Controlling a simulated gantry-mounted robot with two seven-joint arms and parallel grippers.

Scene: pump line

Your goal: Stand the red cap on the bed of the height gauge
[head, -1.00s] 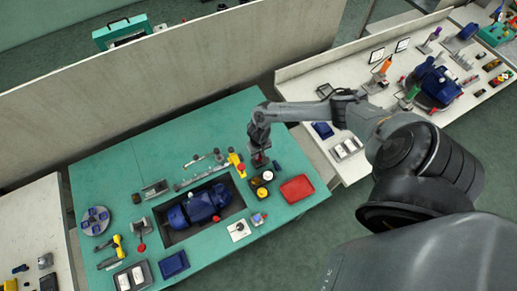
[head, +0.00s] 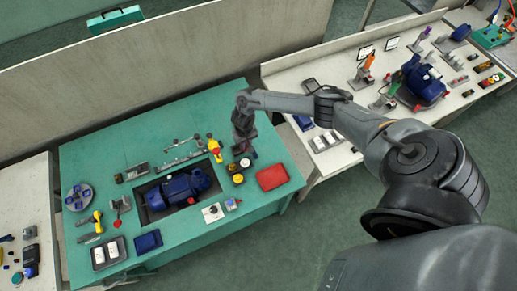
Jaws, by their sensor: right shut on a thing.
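My right gripper (head: 246,148) hangs over the right part of the green bench, just above the black and yellow round pots. It is shut on a small dark-red thing (head: 254,154), which looks like the red cap; the jaws and wrist mostly hide it. A small grey stand with a red part (head: 121,206) is on the left of the bench and may be the height gauge; its bed is too small to make out. My left gripper is not in view.
A blue pump (head: 178,190) sits in the bench's recess. A yellow and red tool (head: 214,147) stands left of my gripper. A red tray (head: 272,177) lies to its right. A white plate with a black knob (head: 212,213) is near the front edge.

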